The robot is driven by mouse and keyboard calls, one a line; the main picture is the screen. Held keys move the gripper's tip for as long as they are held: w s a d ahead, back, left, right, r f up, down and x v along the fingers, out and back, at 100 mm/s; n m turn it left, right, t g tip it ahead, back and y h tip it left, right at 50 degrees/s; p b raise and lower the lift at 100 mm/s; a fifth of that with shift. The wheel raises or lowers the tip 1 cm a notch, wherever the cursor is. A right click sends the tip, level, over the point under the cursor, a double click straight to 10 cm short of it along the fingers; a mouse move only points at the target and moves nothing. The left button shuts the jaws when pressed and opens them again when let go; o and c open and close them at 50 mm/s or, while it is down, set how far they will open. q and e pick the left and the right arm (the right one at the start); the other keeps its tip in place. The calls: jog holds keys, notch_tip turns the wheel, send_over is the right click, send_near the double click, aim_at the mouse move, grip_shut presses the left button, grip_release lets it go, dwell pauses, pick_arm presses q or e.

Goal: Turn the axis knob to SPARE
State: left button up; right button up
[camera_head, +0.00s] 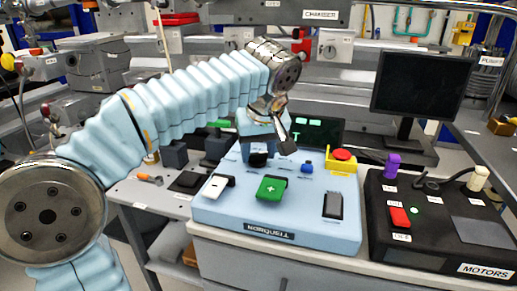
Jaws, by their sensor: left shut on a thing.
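My left arm, in a pale blue ribbed sleeve, reaches in from the left over a light blue control panel (285,222). My left gripper (258,152) points down at the panel's back left part. It is shut on a black knob (258,161), which I take for the axis knob. The gripper hides most of the knob, and its pointer and position labels cannot be read. My right gripper is not in view.
The panel also bears a green switch (271,188), a white switch (216,186), a blue knob (306,167), a red button (342,155) and a black lever (332,205). A black MOTORS box (440,250) stands right, below a monitor (422,84).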

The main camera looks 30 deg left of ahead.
pick_arm(q)
jog(key=shift+m, duration=0.4)
jog(key=m+h, duration=0.1)
jog(key=m, duration=0.1)
jog(key=shift+s+a+m+t, duration=0.1)
jog(key=shift+a+m+t, duration=0.05)
jog(key=shift+m+t, duration=0.2)
jog(key=shift+a+m+t+h+p, duration=0.1)
jog(key=shift+m+t+h+p, duration=0.25)
jog(key=shift+m, duration=0.8)
jog(key=shift+a+m+h+p, duration=0.15)
jog(key=shift+m+h, duration=0.3)
jog(key=shift+m, duration=0.65)
jog(key=o, duration=1.1)
jog(key=shift+c, duration=0.2)
